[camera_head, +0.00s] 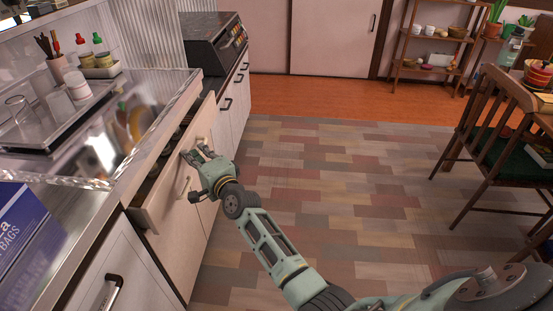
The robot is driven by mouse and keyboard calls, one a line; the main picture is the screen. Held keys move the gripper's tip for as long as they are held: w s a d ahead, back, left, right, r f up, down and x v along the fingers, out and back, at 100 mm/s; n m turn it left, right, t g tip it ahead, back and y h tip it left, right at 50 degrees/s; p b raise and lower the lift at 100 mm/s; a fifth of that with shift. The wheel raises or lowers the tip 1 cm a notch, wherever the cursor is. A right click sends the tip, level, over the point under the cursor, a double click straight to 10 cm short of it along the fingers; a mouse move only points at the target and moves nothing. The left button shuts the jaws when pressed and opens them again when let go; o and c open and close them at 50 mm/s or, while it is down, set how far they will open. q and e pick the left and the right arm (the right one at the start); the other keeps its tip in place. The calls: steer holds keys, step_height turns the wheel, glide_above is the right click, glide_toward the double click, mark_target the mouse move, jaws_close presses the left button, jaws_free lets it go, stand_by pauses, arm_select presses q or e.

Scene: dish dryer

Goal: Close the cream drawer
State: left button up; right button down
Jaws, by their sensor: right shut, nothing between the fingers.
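The cream drawer (160,207) is in the counter front at the left of the head view. It stands partly open, and a dark strip of its inside shows behind its front panel. A light handle (184,187) sits on the drawer front. My right gripper (192,156) is shut and empty, with its fingertips at or very close to the far end of the drawer front. I cannot tell whether it touches the panel. My left gripper is not in view.
A clear glass-like panel (130,125) and a dish tray (50,135) are on the counter above the drawer. A blue box (28,245) stands at the near left. A wooden chair (490,150) is at the right. The tiled floor (330,180) between is clear.

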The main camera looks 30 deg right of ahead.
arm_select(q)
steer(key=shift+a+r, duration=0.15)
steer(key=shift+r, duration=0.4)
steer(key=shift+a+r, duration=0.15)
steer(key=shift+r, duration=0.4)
arm_select(e)
steer(key=w+a, duration=0.1)
steer(key=a, duration=0.1)
steer(key=w+a, duration=0.1)
steer(key=a, duration=0.1)
steer(key=shift+w, duration=0.35)
steer(key=shift+r, duration=0.1)
